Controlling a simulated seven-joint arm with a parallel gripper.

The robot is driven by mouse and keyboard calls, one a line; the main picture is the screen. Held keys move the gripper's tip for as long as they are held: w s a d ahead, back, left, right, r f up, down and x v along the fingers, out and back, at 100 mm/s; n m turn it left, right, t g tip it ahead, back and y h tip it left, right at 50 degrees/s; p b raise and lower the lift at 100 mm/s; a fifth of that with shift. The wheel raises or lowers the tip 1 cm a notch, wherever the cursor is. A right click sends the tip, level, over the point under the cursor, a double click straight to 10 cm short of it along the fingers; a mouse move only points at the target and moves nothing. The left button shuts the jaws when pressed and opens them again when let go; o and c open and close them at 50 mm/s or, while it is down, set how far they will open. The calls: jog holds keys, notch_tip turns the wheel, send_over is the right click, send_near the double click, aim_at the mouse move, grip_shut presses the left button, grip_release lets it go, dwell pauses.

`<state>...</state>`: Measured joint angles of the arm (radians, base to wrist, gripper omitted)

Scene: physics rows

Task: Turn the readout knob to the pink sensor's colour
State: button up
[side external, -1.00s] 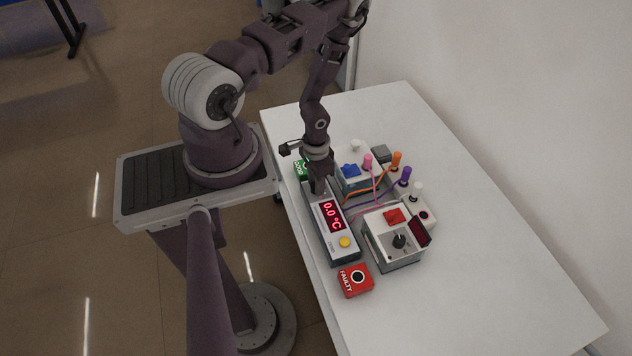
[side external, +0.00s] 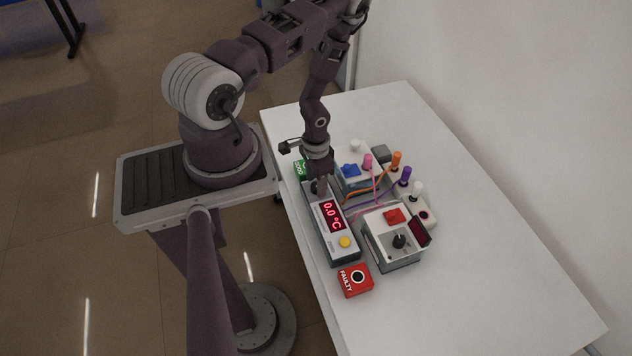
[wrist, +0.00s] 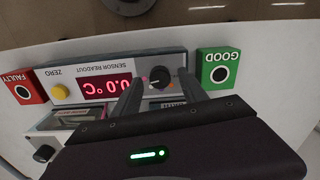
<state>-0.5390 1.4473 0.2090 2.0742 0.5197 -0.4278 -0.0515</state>
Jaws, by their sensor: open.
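The sensor readout (side external: 345,256) is a long grey box with a red display (side external: 332,215) reading 0.0 °C. Its black knob (wrist: 160,77) has a pale pointer line and sits at the box's end near the GOOD button. My gripper (wrist: 161,84) is open, with one finger on each side of the knob in the wrist view. Whether the fingers touch it I cannot tell. In the side view my gripper (side external: 320,183) points down at that end and partly hides the knob. The pink sensor (side external: 368,161) stands behind the readout with a pink cable.
A green GOOD button (wrist: 219,72) and a red FAULTY button (side external: 355,280) flank the readout. A yellow ZERO button (side external: 345,242) is on it. Orange (side external: 396,159) and purple (side external: 405,175) sensors and a grey box with a black knob (side external: 399,241) stand behind. The table's right side is clear.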

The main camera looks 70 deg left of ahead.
notch_tip(320, 180, up, 7)
jog(key=shift+f, duration=0.2)
jog(key=w+r+t+y, duration=0.1)
jog(key=w+r, duration=0.3)
jog(key=r, duration=0.3)
jog(key=w+r+y, duration=0.1)
jog(key=w+r, duration=0.3)
jog(key=r, duration=0.4)
jog(key=d+r+t, duration=0.2)
jog(key=d+r, duration=0.3)
jog(key=r, duration=0.7)
jog(key=s+d+r+m+t+h, duration=0.1)
jog(key=s+d+r+t+h, duration=0.1)
jog(key=s+d+r, duration=1.1)
notch_tip(320, 180, up, 2)
jog(key=shift+s+d+r+m+t, duration=0.25)
jog(key=shift+s+m+t, duration=0.05)
jog(key=shift+s, duration=0.4)
